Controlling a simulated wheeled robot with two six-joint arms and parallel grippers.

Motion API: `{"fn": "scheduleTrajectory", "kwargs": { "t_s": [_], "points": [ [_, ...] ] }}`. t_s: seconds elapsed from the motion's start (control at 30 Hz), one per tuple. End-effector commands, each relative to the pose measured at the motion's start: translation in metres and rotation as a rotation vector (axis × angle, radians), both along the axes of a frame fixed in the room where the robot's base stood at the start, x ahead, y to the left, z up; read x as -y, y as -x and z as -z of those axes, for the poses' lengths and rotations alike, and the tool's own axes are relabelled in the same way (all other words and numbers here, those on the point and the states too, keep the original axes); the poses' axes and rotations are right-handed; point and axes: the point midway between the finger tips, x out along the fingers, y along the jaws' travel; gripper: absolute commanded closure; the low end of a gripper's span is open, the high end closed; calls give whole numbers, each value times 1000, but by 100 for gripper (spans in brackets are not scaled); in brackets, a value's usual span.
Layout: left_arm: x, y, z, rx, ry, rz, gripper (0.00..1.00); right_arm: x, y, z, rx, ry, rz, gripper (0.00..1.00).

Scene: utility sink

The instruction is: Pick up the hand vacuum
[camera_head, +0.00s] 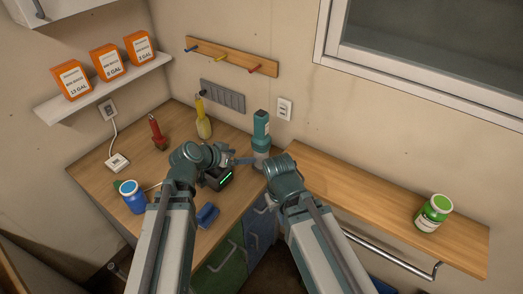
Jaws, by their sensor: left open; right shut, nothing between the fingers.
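A teal upright device with a dark band, which looks like the hand vacuum (261,128), stands at the back right of the wooden counter near the wall. Its lower part is partly hidden by my grippers. My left gripper (243,161) is open and reaches right, close to the lower part of the vacuum; I cannot tell whether it touches. My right gripper (266,166) is shut and empty, just in front of the vacuum's base, its fingers hard to make out behind its teal wrist.
A black box with a green light (217,180) sits under my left gripper. A blue block (207,215), blue jar (132,197), yellow bottle (203,122) and red tool (157,133) stand on the counter. A green jar (432,213) is on the right shelf (350,193).

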Motion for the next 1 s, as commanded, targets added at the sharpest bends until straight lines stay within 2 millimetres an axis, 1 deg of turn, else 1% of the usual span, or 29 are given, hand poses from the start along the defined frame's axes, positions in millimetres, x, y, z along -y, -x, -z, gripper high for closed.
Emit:
{"fn": "scheduleTrajectory", "kwargs": {
  "t_s": [0.03,0.13,0.2,0.33,0.47,0.57,0.7,0.8,0.9,1.0],
  "points": [
    [1,-9,-13,79,19,3,7,0,0,0,0,0,0,100],
    [-1,-22,-34,201,37,0,7,0,0,0,0,0,0,100],
    [-3,-28,-43,255,43,-6,7,0,0,0,0,0,0,100],
    [-4,-32,-50,297,46,-13,7,0,0,0,0,0,0,100],
    [-2,-36,-48,300,46,-12,7,0,0,2,0,0,0,100],
    [5,-46,-41,298,46,-9,7,0,0,9,0,0,0,100],
    [20,-68,-29,298,47,-8,7,0,0,21,0,0,1,100],
    [30,-81,-23,298,45,-8,7,0,0,27,0,0,1,100],
    [36,-91,-19,297,46,-10,7,0,0,31,0,0,1,100],
    [41,-96,-17,297,46,-10,7,0,0,33,0,0,1,100]
  ]
}}
